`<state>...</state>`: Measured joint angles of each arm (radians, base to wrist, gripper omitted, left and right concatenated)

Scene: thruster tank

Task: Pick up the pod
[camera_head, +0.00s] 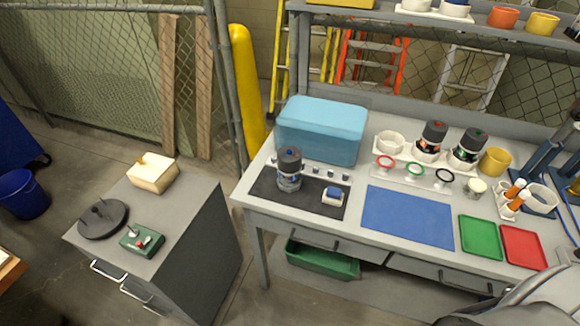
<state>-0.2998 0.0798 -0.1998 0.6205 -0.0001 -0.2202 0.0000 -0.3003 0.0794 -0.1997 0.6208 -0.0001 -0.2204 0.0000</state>
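Three similar dark-capped canisters could be the pod; I cannot tell which one is meant. One canister with a blue dot on its cap (289,170) stands upright on a black mat (268,187) at the left of the workbench. A canister with a red dot (432,138) and one with a green dot (469,146) stand upright in white holders at the back right. Neither of my grippers shows in the head view. A grey part at the bottom right corner seems to be mine.
A light blue box (322,130) stands behind the mat. A small white-and-blue block (333,197) lies on it. A blue mat (408,216), green tray (481,237) and red tray (523,247) lie rightward. Coloured rings (415,170) stand behind. A grey cabinet (185,220) stands left.

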